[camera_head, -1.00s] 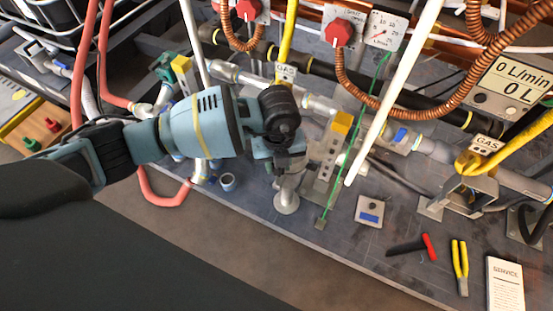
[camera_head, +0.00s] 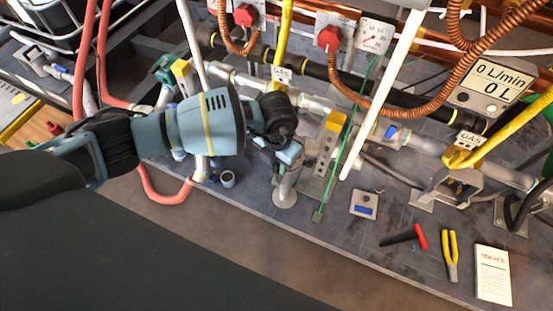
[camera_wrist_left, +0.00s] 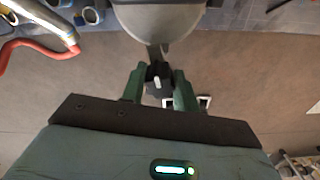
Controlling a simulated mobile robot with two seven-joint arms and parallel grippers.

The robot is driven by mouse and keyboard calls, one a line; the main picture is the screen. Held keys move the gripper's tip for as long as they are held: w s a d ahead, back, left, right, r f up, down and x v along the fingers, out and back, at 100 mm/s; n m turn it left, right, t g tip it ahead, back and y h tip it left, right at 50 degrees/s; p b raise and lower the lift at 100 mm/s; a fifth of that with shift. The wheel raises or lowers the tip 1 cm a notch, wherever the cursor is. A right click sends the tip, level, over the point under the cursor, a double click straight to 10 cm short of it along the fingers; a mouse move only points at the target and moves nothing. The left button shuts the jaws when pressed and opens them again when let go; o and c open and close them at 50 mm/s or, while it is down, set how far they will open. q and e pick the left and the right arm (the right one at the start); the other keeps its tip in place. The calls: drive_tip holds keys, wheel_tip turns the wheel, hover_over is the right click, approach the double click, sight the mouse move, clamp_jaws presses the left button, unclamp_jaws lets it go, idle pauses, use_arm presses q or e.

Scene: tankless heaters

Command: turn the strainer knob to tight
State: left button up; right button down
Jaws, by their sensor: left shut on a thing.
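My left gripper (camera_head: 283,158) reaches in from the left over the bench, at a pipe fitting with a round grey foot (camera_head: 284,196). In the left wrist view, the two green fingers of my left gripper (camera_wrist_left: 158,84) are closed on a small dark knob (camera_wrist_left: 156,73) with a pale mark. The knob sits on a short stem below a large rounded grey body (camera_wrist_left: 158,22), which looks like the strainer. In the head view the gripper hides the knob. No tight mark is readable. My right gripper is not in view.
A leaning white pole (camera_head: 382,98) and a thin green rod (camera_head: 346,140) stand to the right of the gripper. Red-handled (camera_head: 420,237) and yellow-handled (camera_head: 450,256) tools and a service card (camera_head: 492,275) lie at the bench's right front.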

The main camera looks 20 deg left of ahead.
use_arm(q)
drive_tip(key=shift+m, duration=0.8)
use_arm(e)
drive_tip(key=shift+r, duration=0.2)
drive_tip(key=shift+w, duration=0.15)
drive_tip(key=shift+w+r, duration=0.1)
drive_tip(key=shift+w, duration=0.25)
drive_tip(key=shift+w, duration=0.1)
use_arm(q)
drive_tip(key=o, duration=1)
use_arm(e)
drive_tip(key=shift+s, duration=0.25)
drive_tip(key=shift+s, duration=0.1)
